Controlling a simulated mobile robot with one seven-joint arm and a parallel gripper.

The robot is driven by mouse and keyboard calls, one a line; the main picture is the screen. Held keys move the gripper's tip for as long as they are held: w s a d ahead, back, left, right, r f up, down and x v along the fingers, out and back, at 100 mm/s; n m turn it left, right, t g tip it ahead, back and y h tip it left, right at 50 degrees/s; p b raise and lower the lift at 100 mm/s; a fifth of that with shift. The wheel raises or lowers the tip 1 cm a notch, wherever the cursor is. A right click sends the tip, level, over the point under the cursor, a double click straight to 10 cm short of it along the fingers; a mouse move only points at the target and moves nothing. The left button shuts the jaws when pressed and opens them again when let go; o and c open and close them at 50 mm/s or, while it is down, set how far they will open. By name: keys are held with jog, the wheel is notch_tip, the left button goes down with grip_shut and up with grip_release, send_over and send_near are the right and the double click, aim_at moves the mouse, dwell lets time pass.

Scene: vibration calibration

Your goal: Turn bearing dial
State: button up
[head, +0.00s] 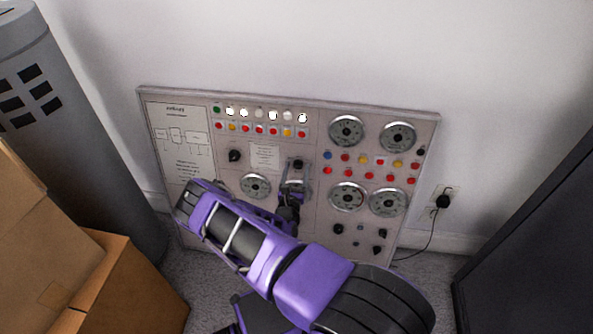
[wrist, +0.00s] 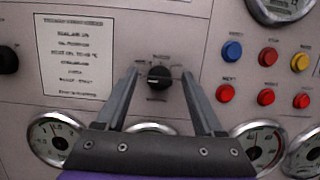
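A small black dial (wrist: 159,77) sits on the grey control panel (wrist: 205,22), with small print around it. In the wrist view it lies in the gap between the fingertips of my gripper (wrist: 160,73). The two fingers are apart, with space on either side of the dial. I cannot tell how far the tips are from the panel. In the head view the dial (head: 298,164) shows just above my gripper (head: 293,187), which covers part of a gauge. The dial's own label is too blurred to read for sure.
Another black knob (head: 235,155) is left of the white label sheet (head: 265,156). Coloured buttons (wrist: 267,97) and round gauges (head: 347,131) are to the right. Cardboard boxes (head: 130,285) stand at the left, a dark cabinet (head: 535,250) at the right. A plug (head: 443,201) is in the wall.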

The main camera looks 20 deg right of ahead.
jog(key=shift+s, duration=0.1)
jog(key=p+v, duration=0.2)
jog(key=v, duration=1.5)
jog(key=shift+s, duration=0.1)
